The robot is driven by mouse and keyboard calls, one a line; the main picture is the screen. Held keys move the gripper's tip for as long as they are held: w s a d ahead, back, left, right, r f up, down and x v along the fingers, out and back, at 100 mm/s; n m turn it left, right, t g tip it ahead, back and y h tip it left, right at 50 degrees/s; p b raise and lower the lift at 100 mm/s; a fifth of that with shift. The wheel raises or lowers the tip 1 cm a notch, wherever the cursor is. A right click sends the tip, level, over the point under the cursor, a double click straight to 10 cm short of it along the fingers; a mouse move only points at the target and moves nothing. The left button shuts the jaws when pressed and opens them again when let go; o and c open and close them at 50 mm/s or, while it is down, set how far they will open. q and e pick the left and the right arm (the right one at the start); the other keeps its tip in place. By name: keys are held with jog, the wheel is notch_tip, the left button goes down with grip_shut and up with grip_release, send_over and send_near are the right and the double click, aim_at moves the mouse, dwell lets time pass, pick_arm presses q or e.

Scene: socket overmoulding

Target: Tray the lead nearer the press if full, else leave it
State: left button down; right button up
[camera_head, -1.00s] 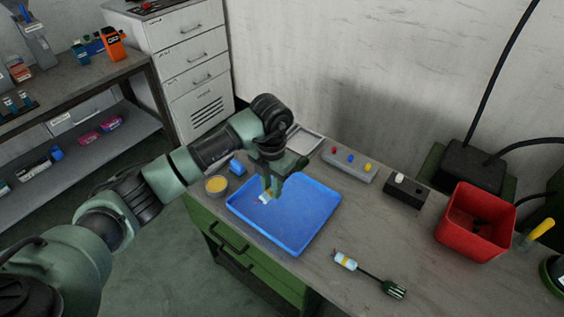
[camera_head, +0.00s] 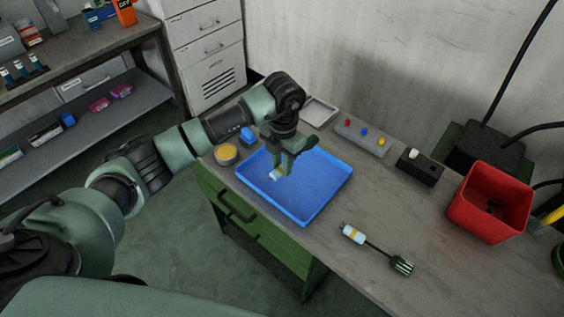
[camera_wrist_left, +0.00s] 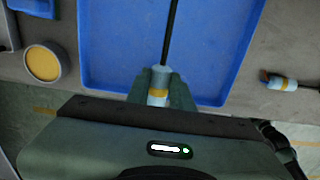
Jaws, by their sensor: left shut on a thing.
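My left gripper (camera_head: 281,170) is shut on a lead, low over the blue tray (camera_head: 318,205). The held lead's pale blue and yellow socket end (camera_wrist_left: 158,96) shows between the fingers in the left wrist view, with its black cable running up over the tray. I cannot tell whether it touches the tray floor. A second lead (camera_head: 354,234) lies on the bench right of the tray; it has a pale blue body with a yellow band, a short black cable and a dark green ribbed end. Its body also shows in the left wrist view (camera_wrist_left: 290,83). My right gripper is out of view.
A round tub with yellow contents (camera_head: 227,153) and a small blue block (camera_head: 247,134) stand left of the tray. Behind are a button panel (camera_head: 362,137), a black switch box (camera_head: 419,168) and a red bin (camera_head: 487,208). The bench front right is clear.

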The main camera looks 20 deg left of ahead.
aim_at(282, 186)
pick_arm(q)
jog(key=shift+f+b, duration=2.3)
jog(key=shift+f, duration=0.85)
jog(key=c, duration=1.2)
grip_release()
jog(key=shift+o, duration=0.2)
notch_tip(282, 186, up, 6)
jog(key=shift+w+r+b, duration=0.1)
jog(key=shift+r+b, duration=0.05)
jog(key=shift+b, duration=0.45)
jog(key=shift+r, duration=0.75)
